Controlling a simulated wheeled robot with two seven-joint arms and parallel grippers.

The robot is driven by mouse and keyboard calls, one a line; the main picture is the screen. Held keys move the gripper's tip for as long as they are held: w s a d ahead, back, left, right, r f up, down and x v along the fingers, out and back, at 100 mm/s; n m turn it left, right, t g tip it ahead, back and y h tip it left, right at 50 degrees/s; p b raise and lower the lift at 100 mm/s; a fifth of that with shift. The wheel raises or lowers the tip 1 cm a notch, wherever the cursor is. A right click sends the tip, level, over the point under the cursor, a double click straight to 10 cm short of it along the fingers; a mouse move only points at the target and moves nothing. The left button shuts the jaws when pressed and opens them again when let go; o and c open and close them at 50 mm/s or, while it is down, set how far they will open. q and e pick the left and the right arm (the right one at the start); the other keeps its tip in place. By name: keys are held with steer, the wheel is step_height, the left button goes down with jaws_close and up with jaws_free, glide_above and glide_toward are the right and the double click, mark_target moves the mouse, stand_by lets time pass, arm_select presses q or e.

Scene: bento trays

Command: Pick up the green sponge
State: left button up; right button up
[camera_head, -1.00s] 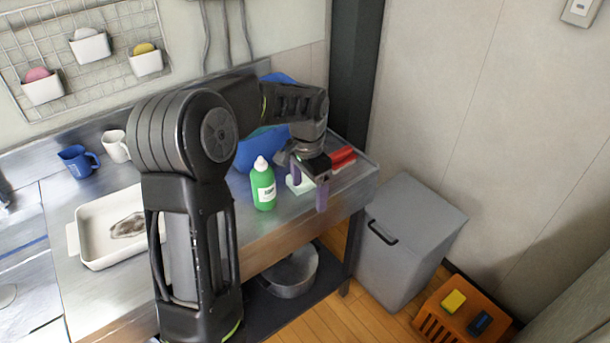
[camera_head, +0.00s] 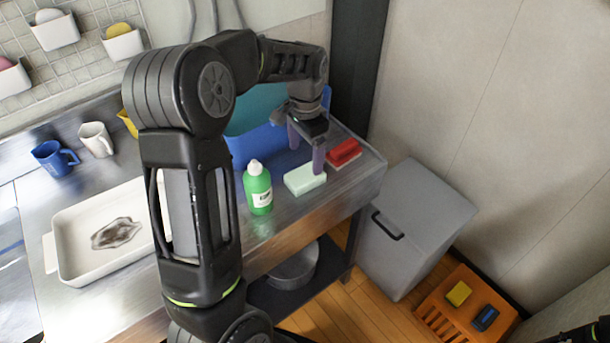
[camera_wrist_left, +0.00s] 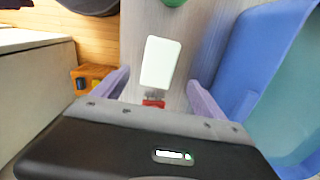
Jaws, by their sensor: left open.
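The green sponge (camera_head: 305,180) is a very pale green block lying flat on the steel counter, right of a green bottle. It shows almost white in the left wrist view (camera_wrist_left: 161,62). My left gripper (camera_head: 306,160) is open and points down just behind the sponge, near its back edge. In the left wrist view the purple fingers (camera_wrist_left: 156,88) are spread wide, with the sponge beyond them, roughly in line with the gap. Nothing is held. My right gripper cannot be made out.
A green bottle (camera_head: 258,188) stands close left of the sponge. A red sponge (camera_head: 344,151) lies close behind right. Blue bins (camera_head: 262,146) stand behind. A white tray (camera_head: 72,267) is at left. The counter's front edge is near; a grey bin (camera_head: 425,225) stands beyond its right end.

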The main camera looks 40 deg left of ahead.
mark_target(305, 174)
arm_select(q)
steer(key=shift+f, duration=1.2)
steer(key=shift+f, duration=0.1)
steer(key=shift+s+f+p, duration=0.1)
steer(key=shift+f+p, duration=0.2)
steer(key=shift+p, duration=0.15)
step_height(305, 174, down, 4)
steer(key=shift+s+r+p, duration=0.15)
steer(key=shift+p, duration=0.45)
steer(key=shift+f, duration=0.4)
steer(key=shift+d, duration=0.1)
steer(key=shift+c, duration=0.5)
steer(key=c, duration=1.3)
steer(key=shift+r, duration=0.1)
